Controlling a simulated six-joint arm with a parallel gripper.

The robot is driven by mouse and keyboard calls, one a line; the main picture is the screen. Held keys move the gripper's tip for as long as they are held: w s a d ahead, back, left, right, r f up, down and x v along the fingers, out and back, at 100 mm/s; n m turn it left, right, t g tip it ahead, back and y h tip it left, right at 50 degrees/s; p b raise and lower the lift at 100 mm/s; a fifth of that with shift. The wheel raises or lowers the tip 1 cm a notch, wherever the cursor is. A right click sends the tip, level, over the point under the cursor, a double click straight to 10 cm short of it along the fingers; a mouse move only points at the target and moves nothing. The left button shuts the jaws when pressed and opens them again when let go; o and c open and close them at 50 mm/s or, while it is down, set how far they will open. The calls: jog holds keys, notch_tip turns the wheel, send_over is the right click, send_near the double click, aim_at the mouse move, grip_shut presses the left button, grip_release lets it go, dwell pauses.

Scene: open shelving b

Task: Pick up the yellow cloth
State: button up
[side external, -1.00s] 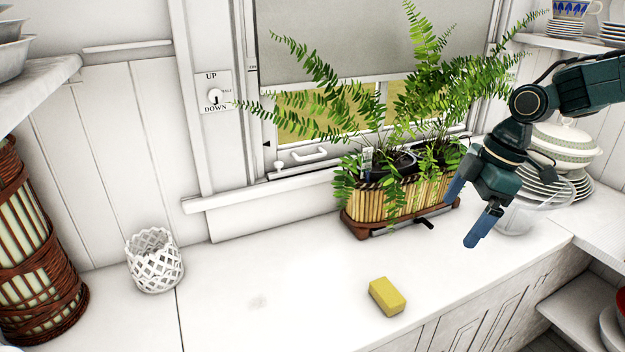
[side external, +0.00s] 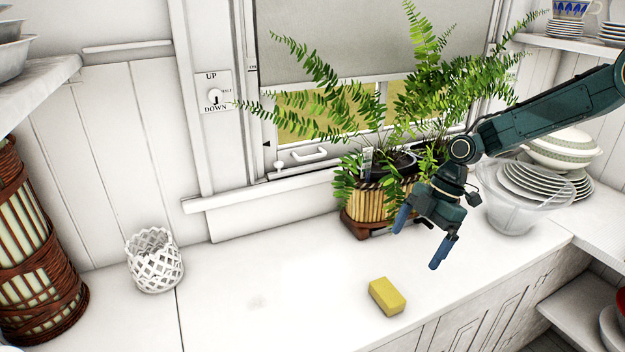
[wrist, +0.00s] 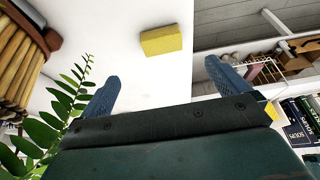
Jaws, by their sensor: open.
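The yellow cloth (side external: 387,297) looks like a small yellow block. It lies on the white counter near the front edge, and nothing covers it. It also shows in the wrist view (wrist: 161,40), beyond the fingertips and between them. My gripper (side external: 421,243) is open and empty, with two blue fingers pointing down. It is in the air, up and to the right of the cloth in the side view, and apart from it. In the wrist view my gripper (wrist: 160,80) shows both fingers wide apart.
A fern in a bamboo planter (side external: 369,205) stands behind my gripper, close to it in the picture. A glass bowl (side external: 513,212) and stacked plates (side external: 545,184) stand at the right. A white lattice holder (side external: 155,262) is at the left. The counter (side external: 270,290) around the cloth is clear.

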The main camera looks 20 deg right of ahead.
send_near(389, 290)
jog(key=shift+x, duration=2.35)
jog(key=shift+w+d+f, duration=0.1)
jog(key=shift+x, duration=2.5)
jog(key=c, duration=1.1)
jog(key=shift+r, duration=0.2)
notch_tip(389, 290, up, 20)
jog(key=shift+f, duration=0.15)
